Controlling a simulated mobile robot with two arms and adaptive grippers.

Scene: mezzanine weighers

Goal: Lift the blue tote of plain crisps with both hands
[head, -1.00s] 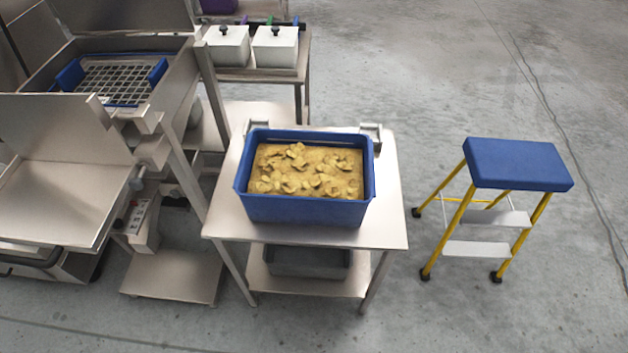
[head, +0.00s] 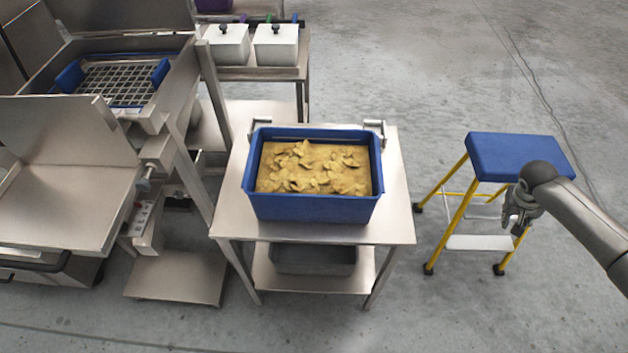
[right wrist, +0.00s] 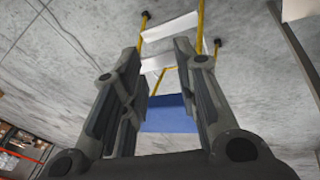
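The blue tote (head: 312,207) stands upright on the steel table (head: 398,205) in the head view. Plain crisps (head: 312,170) fill it, with loose ones heaped on top. My right gripper (head: 515,228) is in the head view to the right of the table, in front of the step stool and well apart from the tote. In the right wrist view its two fingers (right wrist: 165,60) are spread wide with nothing between them. My left gripper is in neither view.
A step stool (head: 520,155) with a blue top and yellow legs stands right of the table. Steel machinery (head: 70,200) is close on the left. White lidded containers (head: 276,46) stand behind. A grey bin (head: 313,261) sits on the lower shelf.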

